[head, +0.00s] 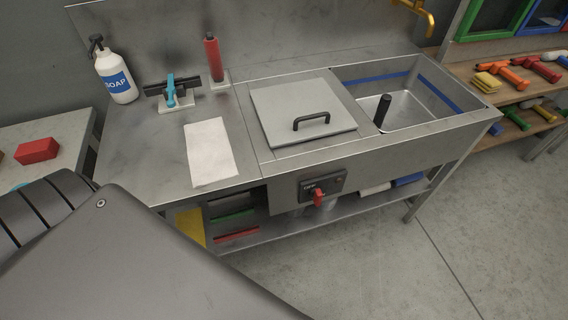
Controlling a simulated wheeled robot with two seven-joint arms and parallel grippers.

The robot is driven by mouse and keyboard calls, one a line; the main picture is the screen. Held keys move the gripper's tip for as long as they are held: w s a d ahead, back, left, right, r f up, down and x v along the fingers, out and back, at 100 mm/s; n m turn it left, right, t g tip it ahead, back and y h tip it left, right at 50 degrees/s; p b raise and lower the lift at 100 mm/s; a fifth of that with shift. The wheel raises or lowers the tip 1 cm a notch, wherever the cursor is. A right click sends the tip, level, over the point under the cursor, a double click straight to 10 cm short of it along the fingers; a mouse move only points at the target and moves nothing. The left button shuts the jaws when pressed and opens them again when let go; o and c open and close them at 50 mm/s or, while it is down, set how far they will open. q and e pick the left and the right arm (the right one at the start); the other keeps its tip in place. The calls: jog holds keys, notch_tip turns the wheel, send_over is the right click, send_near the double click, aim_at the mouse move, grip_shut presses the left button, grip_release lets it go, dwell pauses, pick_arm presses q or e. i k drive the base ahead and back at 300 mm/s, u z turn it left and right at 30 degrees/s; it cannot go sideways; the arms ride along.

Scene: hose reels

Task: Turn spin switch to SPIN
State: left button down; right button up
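The spin switch (322,187) is a dark box with a red knob (319,198) on the front face of the steel sink bench, below the lidded section. The knob hangs downward from the box. The lettering on the box is too small to read, so I cannot tell which setting it is on. Part of my own body, large and grey, fills the lower left of the head view. Neither of my grippers shows, and nothing touches the switch.
A square lid (280,105) with a black handle lies on the bench, beside an open basin (440,112). A soap bottle (117,82), a white cloth (211,155) and a red-handled tool (214,58) stand or lie left of it. The floor (420,275) in front is clear.

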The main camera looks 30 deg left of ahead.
aim_at(317, 193)
jog(key=u, duration=3.45)
jog(key=k, duration=2.2)
jog(key=z, duration=2.45)
